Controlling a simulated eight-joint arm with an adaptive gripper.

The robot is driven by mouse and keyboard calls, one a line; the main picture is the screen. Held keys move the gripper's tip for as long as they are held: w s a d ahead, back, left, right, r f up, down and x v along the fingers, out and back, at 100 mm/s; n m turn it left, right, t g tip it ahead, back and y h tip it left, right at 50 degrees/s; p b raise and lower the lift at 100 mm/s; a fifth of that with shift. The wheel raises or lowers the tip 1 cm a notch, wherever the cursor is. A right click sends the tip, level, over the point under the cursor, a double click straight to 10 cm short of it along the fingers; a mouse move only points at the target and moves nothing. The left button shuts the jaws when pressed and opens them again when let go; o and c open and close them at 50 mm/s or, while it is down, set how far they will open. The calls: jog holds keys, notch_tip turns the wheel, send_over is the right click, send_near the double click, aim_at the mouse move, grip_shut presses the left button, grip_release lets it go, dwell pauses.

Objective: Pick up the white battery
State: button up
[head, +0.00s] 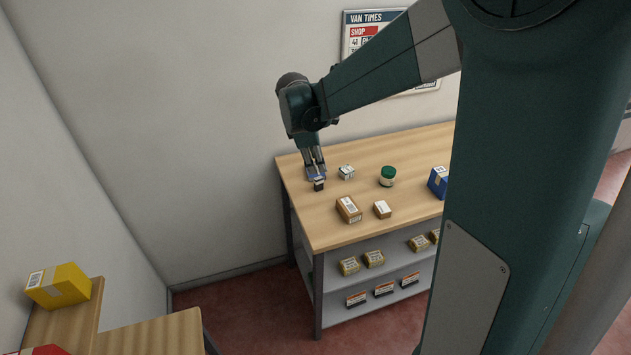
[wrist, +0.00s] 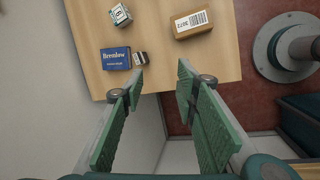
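A small white and dark block (wrist: 140,58), which looks like the white battery, stands on the wooden counter (wrist: 180,65) in the wrist view, just beyond my left fingertip. In the head view the small block (head: 319,185) is just below my gripper (head: 316,168). My gripper (wrist: 160,74) is open, its green-padded fingers apart with nothing between them. A blue box (wrist: 116,58) marked "Brenslow" lies left of the block, very close to it; in the head view my fingers partly hide this box.
A small white box (wrist: 120,15) and a brown labelled carton (wrist: 193,23) are farther in. The wall is close to the counter's left end.

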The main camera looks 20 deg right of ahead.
aim_at(317, 179)
jog(key=w+d+f+n+g+h, duration=0.1)
jog(key=w+f+n, duration=0.4)
jog(key=w+f, duration=0.5)
jog(key=shift+d+f+g, duration=0.3)
jog(key=shift+d+f, duration=0.3)
jog(key=shift+f, duration=1.05)
jog(key=shift+x, duration=1.3)
jog(key=shift+w+x, duration=0.1)
jog(key=shift+x, duration=1.2)
jog(key=shift+w+x, duration=0.15)
jog(key=shift+x, duration=1.15)
jog(key=shift+d+r, duration=0.1)
